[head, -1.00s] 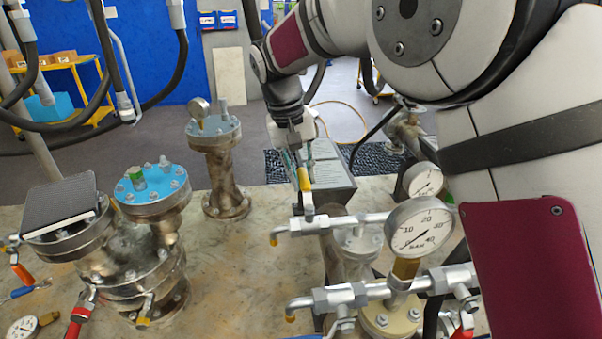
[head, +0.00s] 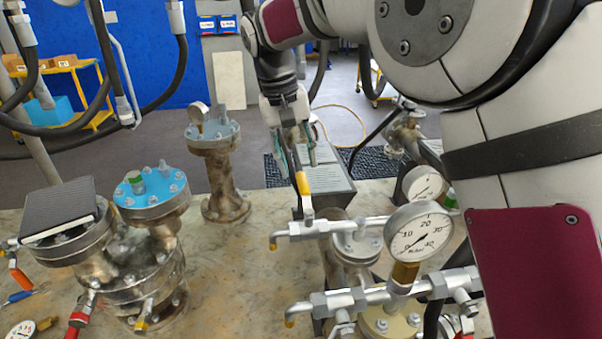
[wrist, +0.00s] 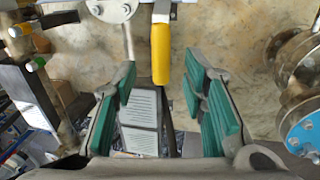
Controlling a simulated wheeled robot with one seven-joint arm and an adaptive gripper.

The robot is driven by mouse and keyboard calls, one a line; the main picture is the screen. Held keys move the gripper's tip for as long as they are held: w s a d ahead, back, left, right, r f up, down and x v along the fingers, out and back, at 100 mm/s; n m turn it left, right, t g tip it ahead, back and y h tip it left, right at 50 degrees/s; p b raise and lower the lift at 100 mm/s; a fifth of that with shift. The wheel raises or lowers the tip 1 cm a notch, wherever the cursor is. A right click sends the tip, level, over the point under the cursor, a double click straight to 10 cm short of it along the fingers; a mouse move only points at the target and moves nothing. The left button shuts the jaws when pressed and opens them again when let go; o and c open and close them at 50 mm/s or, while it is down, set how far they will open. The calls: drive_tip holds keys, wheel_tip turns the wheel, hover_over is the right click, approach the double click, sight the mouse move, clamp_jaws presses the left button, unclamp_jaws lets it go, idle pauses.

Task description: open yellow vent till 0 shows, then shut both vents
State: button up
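The yellow vent lever (head: 303,184) stands upright above the upper valve pipe (head: 320,228). My gripper (head: 297,150) is open just above and behind it. In the wrist view, the yellow lever (wrist: 161,52) lies between the spread green-padded fingers (wrist: 163,100), with a gap to each side. The large gauge (head: 421,232) has its needle pointing lower left, near the low end; the exact reading is too small to tell. A second small valve pipe (head: 350,299) runs below it; its lever is not clear, cut off at the bottom edge.
A smaller gauge (head: 424,185) stands behind the large one. A blue-topped flanged vessel (head: 152,205) and a taller flanged column (head: 222,175) stand on the left of the bench. A grey box (head: 330,183) sits behind the lever. Bare bench (head: 250,270) lies between.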

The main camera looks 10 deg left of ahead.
wheel_tip(320, 180, up, 7)
drive_tip(key=a, duration=0.1)
drive_tip(key=shift+s+a, duration=0.15)
drive_tip(key=shift+s, duration=0.05)
drive_tip(key=shift+f, duration=0.1)
